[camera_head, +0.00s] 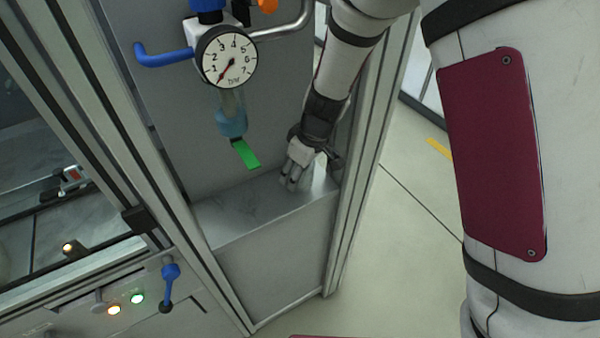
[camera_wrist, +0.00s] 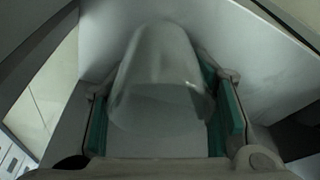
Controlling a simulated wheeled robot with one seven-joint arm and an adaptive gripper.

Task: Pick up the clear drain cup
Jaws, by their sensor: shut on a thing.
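The clear drain cup (camera_wrist: 158,75) is a translucent, cup-shaped piece between the two green-padded fingers in the wrist view. My gripper (camera_wrist: 165,125) is shut on it, with one finger on each side. In the head view my gripper (camera_head: 292,180) is low over the right part of the grey metal shelf (camera_head: 240,215). The cup is hidden behind the gripper there. I cannot tell whether the cup still touches the shelf.
A pressure gauge (camera_head: 229,57) with a blue-topped filter unit and a green tab (camera_head: 245,154) hangs left of my arm. A blue lever (camera_head: 165,54) sticks out to its left. A metal frame post (camera_head: 362,150) stands close to the right of the gripper. The shelf's left part is clear.

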